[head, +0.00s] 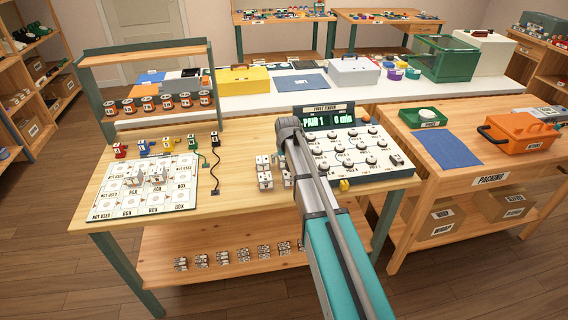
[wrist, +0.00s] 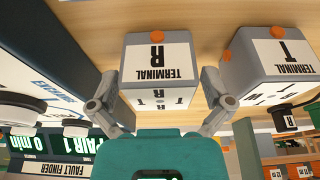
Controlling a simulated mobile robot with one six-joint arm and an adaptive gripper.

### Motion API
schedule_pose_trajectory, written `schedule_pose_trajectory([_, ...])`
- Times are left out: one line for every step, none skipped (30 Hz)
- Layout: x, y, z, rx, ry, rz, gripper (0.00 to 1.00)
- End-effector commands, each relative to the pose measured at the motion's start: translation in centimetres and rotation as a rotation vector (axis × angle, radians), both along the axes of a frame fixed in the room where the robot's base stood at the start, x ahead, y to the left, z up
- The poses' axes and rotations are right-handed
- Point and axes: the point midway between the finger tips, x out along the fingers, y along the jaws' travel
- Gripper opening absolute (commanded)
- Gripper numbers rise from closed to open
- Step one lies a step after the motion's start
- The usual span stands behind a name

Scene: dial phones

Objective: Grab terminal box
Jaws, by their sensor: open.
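A white terminal box marked "TERMINAL R" with an orange knob (wrist: 157,62) is in the middle of the wrist view. My gripper (wrist: 159,84) is open with one finger on each side of this box; I cannot tell whether either finger touches it. A second box marked "TERMINAL T" (wrist: 278,54) stands just right of the right finger. In the head view, small white terminal boxes (head: 264,181) stand on the wooden bench (head: 232,165), left of my arm. My arm hides the gripper's fingers there.
The fault finder panel (head: 360,152) stands close to the right of my arm and shows at the left of the wrist view (wrist: 45,75). A board marked "BOX" and "NOT USED" (head: 127,207) lies at the bench's left, with two boxes on it. Coloured clips with leads (head: 191,141) lie behind it.

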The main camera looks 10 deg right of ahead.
Motion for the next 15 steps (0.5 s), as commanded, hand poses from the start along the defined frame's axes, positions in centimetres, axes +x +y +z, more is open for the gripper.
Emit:
schedule_pose_trajectory([-0.01, -0.01, 0.03, 0.0, 0.0, 0.0, 1.0])
schedule_pose_trajectory([-0.01, -0.01, 0.03, 0.0, 0.0, 0.0, 1.0])
schedule_pose_trajectory([-0.01, -0.01, 0.03, 0.0, 0.0, 0.0, 1.0])
schedule_pose_trajectory([-0.01, -0.01, 0.03, 0.0, 0.0, 0.0, 1.0])
schedule_pose_trajectory([-0.01, -0.01, 0.03, 0.0, 0.0, 0.0, 1.0])
schedule_pose_trajectory([-0.01, -0.01, 0.03, 0.0, 0.0, 0.0, 1.0])
schedule_pose_trajectory([-0.01, 0.0, 0.03, 0.0, 0.0, 0.0, 1.0])
schedule_pose_trajectory([-0.01, 0.0, 0.03, 0.0, 0.0, 0.0, 1.0])
schedule_pose_trajectory([-0.01, 0.0, 0.03, 0.0, 0.0, 0.0, 1.0])
schedule_pose_trajectory([-0.01, 0.0, 0.03, 0.0, 0.0, 0.0, 1.0])
schedule_pose_trajectory([-0.02, 0.0, 0.03, 0.0, 0.0, 0.0, 1.0])
schedule_pose_trajectory([-0.02, 0.0, 0.03, 0.0, 0.0, 0.0, 1.0])
schedule_pose_trajectory([-0.02, 0.0, 0.03, 0.0, 0.0, 0.0, 0.96])
schedule_pose_trajectory([-0.02, 0.0, 0.03, 0.0, 0.0, 0.0, 0.91])
schedule_pose_trajectory([-0.01, 0.0, 0.03, 0.0, 0.0, 0.0, 0.83])
